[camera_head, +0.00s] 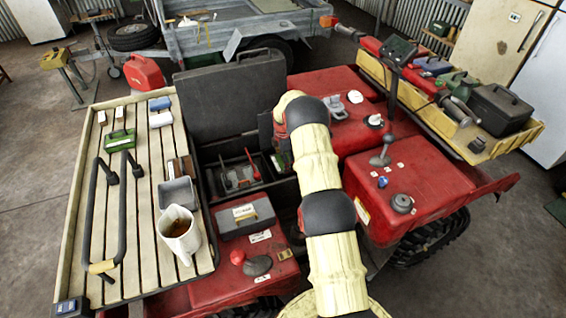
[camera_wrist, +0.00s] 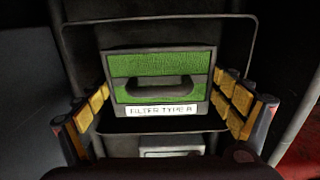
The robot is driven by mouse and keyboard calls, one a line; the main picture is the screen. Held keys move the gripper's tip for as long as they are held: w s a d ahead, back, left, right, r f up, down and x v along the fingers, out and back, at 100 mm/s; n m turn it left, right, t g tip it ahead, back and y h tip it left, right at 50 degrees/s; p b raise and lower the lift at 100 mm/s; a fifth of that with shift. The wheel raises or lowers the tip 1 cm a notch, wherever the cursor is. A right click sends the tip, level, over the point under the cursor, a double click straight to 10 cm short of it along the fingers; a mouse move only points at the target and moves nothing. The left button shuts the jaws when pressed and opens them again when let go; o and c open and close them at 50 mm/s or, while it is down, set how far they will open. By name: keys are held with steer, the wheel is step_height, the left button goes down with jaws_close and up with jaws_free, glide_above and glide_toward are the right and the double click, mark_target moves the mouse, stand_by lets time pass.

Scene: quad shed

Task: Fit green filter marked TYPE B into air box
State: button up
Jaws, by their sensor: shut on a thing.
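The green filter (camera_wrist: 160,82) shows in the wrist view, with a grey frame, a dark handle and a white label reading FILTER TYPE; the last letter is hard to read. My gripper (camera_wrist: 163,110) is shut on it, with yellow-padded fingers at its left and right sides. A dark rectangular rim (camera_wrist: 160,24), which looks like the air box opening, surrounds the filter in this view. I cannot tell how deep the filter sits in it. In the head view my arm hides my gripper and most of that place, beside the open dark compartment (camera_head: 212,155).
A raised black lid (camera_head: 232,92) stands behind the compartment. The slatted rack (camera_head: 92,215) on the left holds a green box (camera_head: 120,140), a white jug (camera_head: 180,235) and a black bar. A grey box (camera_head: 244,215) sits on the red body. A gear lever (camera_head: 383,150) stands right of my arm.

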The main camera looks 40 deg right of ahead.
steer(key=shift+f, duration=0.25)
steer(key=shift+f+b, duration=0.45)
steer(key=shift+f, duration=0.25)
steer(key=shift+f+b, duration=0.45)
steer(key=shift+f, duration=0.35)
steer(key=o, duration=0.9)
step_height(320, 180, up, 12)
steer(key=shift+f, duration=0.1)
